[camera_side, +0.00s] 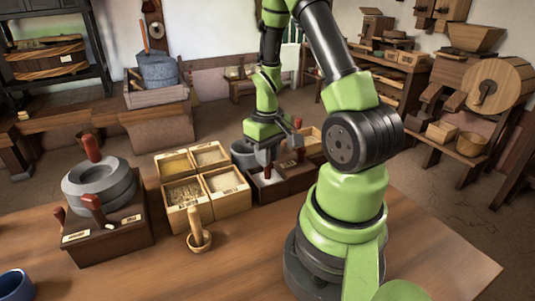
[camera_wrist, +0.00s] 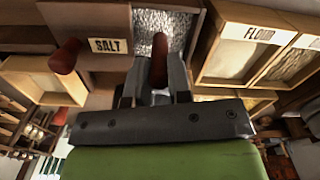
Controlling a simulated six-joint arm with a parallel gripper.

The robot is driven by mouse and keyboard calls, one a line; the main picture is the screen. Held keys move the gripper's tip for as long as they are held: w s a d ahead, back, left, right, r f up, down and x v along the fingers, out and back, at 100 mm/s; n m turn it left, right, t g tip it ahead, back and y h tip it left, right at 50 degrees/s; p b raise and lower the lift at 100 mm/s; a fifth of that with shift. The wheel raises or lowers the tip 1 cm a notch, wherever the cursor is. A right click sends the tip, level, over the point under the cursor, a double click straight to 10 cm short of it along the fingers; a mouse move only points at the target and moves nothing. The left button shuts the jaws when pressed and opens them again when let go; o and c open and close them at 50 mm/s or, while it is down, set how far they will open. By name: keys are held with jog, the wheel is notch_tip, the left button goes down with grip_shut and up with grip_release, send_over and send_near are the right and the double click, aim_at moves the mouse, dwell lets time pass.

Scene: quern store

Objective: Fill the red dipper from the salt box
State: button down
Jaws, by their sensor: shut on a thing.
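In the wrist view, the salt box (camera_wrist: 85,20) is dark wood with a SALT label on its front, and pale, grainy salt (camera_wrist: 178,22) shows inside. My gripper (camera_wrist: 158,84) is shut on the red dipper (camera_wrist: 159,58), whose handle stands up between the fingers. The dipper's bowl is hidden, so I cannot tell whether it is in the salt or holds any. In the side view, my gripper (camera_side: 267,165) points down over the dark salt box (camera_side: 283,188), with white salt (camera_side: 268,178) beneath it. A second red handle (camera_wrist: 67,57) shows left of the label.
A grain box (camera_side: 223,199) with several compartments stands left of the salt box. A wooden mortar with pestle (camera_side: 198,237) is in front of it. A stone quern (camera_side: 98,187) and a blue cup (camera_side: 15,285) are further left.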

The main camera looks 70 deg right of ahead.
jog(key=shift+r, duration=0.15)
jog(key=shift+r, duration=3.65)
jog(key=w+a+r+n, duration=0.1)
jog(key=w+a+n, duration=0.2)
jog(key=a, duration=0.5)
jog(key=w+a+n, duration=0.3)
jog(key=w+a, duration=0.3)
jog(key=a, duration=0.3)
jog(key=shift+w+r, duration=0.3)
jog(key=shift+r, duration=0.1)
